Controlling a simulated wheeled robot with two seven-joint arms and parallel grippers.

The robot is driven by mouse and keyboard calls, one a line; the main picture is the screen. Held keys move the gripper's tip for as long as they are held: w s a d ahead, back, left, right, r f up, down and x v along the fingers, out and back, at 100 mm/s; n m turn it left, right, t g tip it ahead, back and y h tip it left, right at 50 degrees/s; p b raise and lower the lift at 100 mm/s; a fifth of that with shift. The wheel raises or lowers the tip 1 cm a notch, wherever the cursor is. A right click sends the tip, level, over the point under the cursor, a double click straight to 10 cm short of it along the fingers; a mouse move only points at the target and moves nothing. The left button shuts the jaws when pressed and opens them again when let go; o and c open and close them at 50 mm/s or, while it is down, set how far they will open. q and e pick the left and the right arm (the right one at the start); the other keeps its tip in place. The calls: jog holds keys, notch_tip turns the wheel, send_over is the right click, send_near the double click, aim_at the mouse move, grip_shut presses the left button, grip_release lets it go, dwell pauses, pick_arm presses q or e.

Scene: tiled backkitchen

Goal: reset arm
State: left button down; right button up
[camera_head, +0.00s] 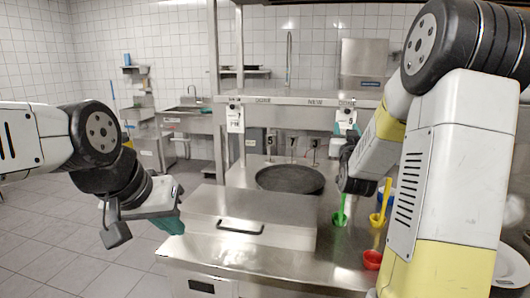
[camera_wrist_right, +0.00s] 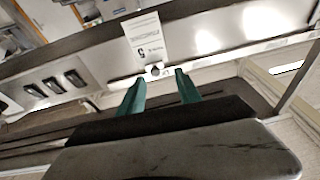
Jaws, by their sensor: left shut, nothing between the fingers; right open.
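My left gripper (camera_head: 172,222) hangs beside the left end of the steel counter, with its teal fingers partly hidden; it is shut and empty. My right gripper (camera_head: 346,128) is raised in front of the shelf above the counter. Its two teal fingers stand apart with nothing between them in the right wrist view (camera_wrist_right: 160,90). A white paper label and the steel shelf front lie beyond those fingers. My right arm covers much of the right side of the head view.
The steel counter (camera_head: 190,250) holds a lidded steel box (camera_head: 265,208), a round dark pan (camera_head: 290,179), and green (camera_head: 340,218), yellow (camera_head: 377,219) and red (camera_head: 372,260) scoops or cups. The shelf (camera_head: 290,98) spans above. Tiled floor (camera_head: 70,240) is clear at left.

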jog(key=s+a+f+n+g+y, duration=0.1)
jog(key=s+a+f+g+y, duration=0.1)
jog(key=s, duration=0.9)
jog(key=s+a+f+n+g+y, duration=0.1)
jog(key=s+a+f+g+y, duration=0.1)
jog(key=s+a+f+g, duration=0.2)
jog(key=s+a+f+n+g+y, duration=0.1)
jog(key=s+a+g, duration=0.7)
jog(key=s, duration=1)
jog(key=shift+a+f+n+y, duration=0.3)
jog(key=shift+a+f+y, duration=0.5)
jog(key=shift+f+y, duration=0.15)
jog(key=shift+s, duration=0.1)
